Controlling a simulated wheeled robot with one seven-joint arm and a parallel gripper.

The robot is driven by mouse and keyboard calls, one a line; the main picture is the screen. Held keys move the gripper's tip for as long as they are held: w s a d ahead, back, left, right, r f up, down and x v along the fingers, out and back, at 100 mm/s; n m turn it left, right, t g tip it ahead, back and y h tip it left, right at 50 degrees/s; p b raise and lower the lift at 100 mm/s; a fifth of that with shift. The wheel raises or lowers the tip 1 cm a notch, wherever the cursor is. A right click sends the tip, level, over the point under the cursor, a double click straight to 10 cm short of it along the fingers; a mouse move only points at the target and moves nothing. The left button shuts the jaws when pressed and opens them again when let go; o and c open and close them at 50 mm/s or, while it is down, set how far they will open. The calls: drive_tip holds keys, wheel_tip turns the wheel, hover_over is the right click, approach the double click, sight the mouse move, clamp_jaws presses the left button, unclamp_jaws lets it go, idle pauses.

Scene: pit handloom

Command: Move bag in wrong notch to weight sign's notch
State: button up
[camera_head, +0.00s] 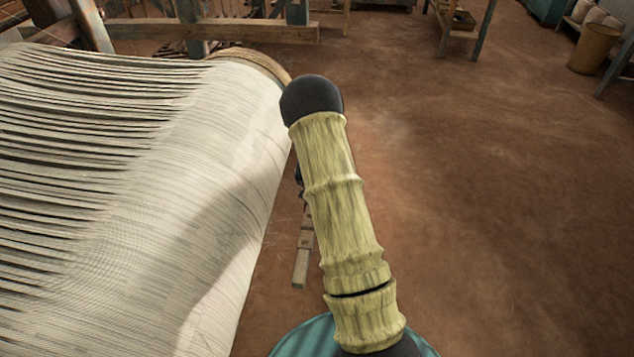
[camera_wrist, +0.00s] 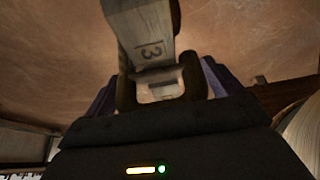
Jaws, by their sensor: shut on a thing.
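In the wrist view my gripper (camera_wrist: 160,88) is shut on a pale grey cloth bag (camera_wrist: 143,30). The bag bears a dark mark that looks like a 3 with a stroke beside it. The bag hangs out past the fingertips, with brown earth floor behind it. In the head view a narrow wooden bar with notches (camera_head: 302,250) shows beside the loom, partly hidden by my arm. My gripper and the bag are hidden behind my arm there. I cannot make out a weight sign or tell which notch is which.
The loom's white warp sheet (camera_head: 190,190) fills the left of the head view, close to my arm. A wooden beam (camera_head: 215,30) crosses behind it. Open earth floor (camera_head: 480,200) lies to the right. A brown bin (camera_head: 593,48) stands at the far right.

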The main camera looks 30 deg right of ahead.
drive_tip(key=shift+f, duration=0.1)
idle(0.4)
drive_tip(key=o, duration=1.7)
drive_tip(key=shift+o, duration=0.2)
drive_tip(key=shift+f, duration=0.15)
drive_tip(key=v, duration=0.7)
drive_tip(key=shift+s+a+r+p, duration=0.1)
drive_tip(key=shift+s+r+p, duration=0.05)
drive_tip(key=shift+r+p, duration=0.25)
drive_tip(key=shift+f, duration=0.1)
